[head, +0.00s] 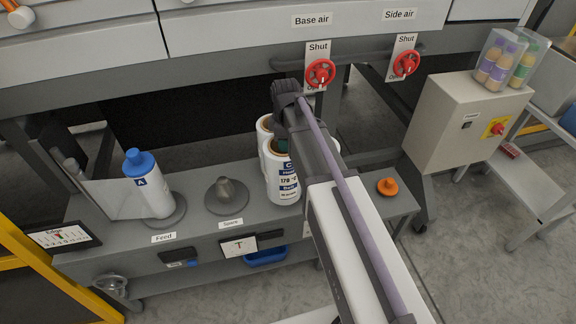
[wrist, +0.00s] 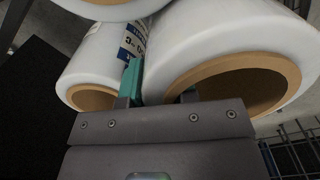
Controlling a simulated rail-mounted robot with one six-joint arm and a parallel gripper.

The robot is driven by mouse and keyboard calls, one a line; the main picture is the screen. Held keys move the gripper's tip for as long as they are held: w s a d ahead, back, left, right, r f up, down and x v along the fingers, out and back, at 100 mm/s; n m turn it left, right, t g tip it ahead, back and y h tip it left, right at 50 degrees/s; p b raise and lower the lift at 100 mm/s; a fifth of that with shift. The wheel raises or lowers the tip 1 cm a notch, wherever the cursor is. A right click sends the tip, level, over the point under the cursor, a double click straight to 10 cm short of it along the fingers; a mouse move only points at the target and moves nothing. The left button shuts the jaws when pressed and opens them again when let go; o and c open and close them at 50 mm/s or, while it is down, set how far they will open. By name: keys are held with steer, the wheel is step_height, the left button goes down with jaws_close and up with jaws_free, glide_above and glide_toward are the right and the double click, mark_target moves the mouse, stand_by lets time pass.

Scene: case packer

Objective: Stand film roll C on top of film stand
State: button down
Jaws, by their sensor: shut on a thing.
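Film roll C (head: 284,187) is a white upright roll with a blue-marked label, on the grey bench right of the middle. My gripper (head: 280,146) is at its top rim, shut on the roll's wall. In the wrist view, my gripper (wrist: 162,88) has one finger in the brown core of the right-hand roll (wrist: 235,35) and a teal-padded finger outside, between two rolls. The arm hides part of roll C. A grey stand with a short peg (head: 230,194) is empty behind the Spare label. Another round stand (head: 177,216), behind the Feed label, bears roll A.
Roll A (head: 152,190), with a blue cap, leans on the left. Another white roll (head: 263,127) stands close behind roll C. An orange knob-like piece (head: 387,186) sits at the bench's right. Pipes and red valve wheels (head: 320,72) hang above.

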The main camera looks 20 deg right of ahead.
step_height(320, 180, down, 5)
steer(key=b, duration=0.3)
steer(key=shift+r+b, duration=0.15)
steer(key=shift+b, duration=0.15)
steer(key=c, duration=0.9)
jaws_free()
steer(key=shift+r, duration=0.15)
